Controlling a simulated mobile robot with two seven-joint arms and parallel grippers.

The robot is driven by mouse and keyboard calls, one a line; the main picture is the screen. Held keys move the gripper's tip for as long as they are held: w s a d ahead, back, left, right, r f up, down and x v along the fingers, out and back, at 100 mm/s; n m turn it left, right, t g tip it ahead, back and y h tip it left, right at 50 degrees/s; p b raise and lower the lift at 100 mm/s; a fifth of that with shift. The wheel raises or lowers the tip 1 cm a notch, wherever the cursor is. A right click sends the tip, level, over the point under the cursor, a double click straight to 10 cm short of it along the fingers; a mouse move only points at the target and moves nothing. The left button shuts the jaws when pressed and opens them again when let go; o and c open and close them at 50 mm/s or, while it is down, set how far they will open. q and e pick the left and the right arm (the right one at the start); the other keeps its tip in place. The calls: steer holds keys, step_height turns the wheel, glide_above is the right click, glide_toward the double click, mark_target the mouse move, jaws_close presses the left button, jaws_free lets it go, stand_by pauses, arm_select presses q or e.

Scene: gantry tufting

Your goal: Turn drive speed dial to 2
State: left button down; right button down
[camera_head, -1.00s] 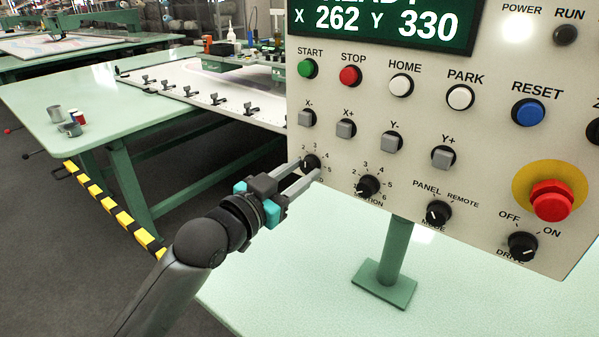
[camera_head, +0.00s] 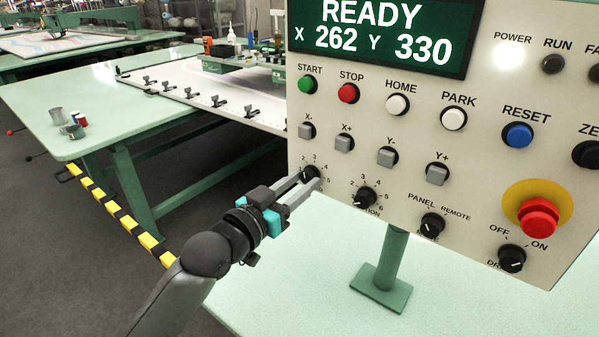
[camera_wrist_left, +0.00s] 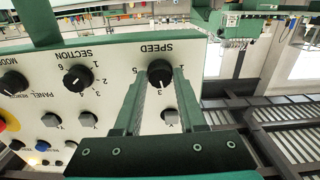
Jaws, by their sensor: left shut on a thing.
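The drive speed dial (camera_head: 310,173) is a black knob at the lower left of the white control panel (camera_head: 470,180). My left gripper (camera_head: 311,184) reaches it from the lower left and is shut on it. The fingers partly cover the dial and its scale in the head view. In the left wrist view, upside down, the dial (camera_wrist_left: 160,73) sits at the fingertips under the word SPEED. Its white pointer line points at the 3 there. My right gripper is not in view.
The section dial (camera_head: 363,197) sits close to the right of my fingers, with the mode dial (camera_head: 432,224) beyond. Grey jog buttons (camera_head: 345,143) stick out just above. A red emergency stop (camera_head: 539,218) is further right. A green post (camera_head: 394,258) stands below the panel.

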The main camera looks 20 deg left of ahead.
arm_select(q)
steer(key=n+p, duration=0.1)
steer(key=p, duration=0.1)
steer(key=n+p, duration=0.2)
steer(key=shift+r+n, duration=0.2)
steer(key=shift+n, duration=0.1)
steer(key=shift+n+p, duration=0.8)
steer(key=shift+n, duration=0.2)
steer(key=shift+f+n+p, duration=0.1)
steer(key=shift+n+p, duration=0.4)
steer(key=shift+n, duration=0.3)
steer(key=c, duration=0.5)
jaws_free()
steer(key=v, duration=1.5)
steer(key=shift+s, duration=0.15)
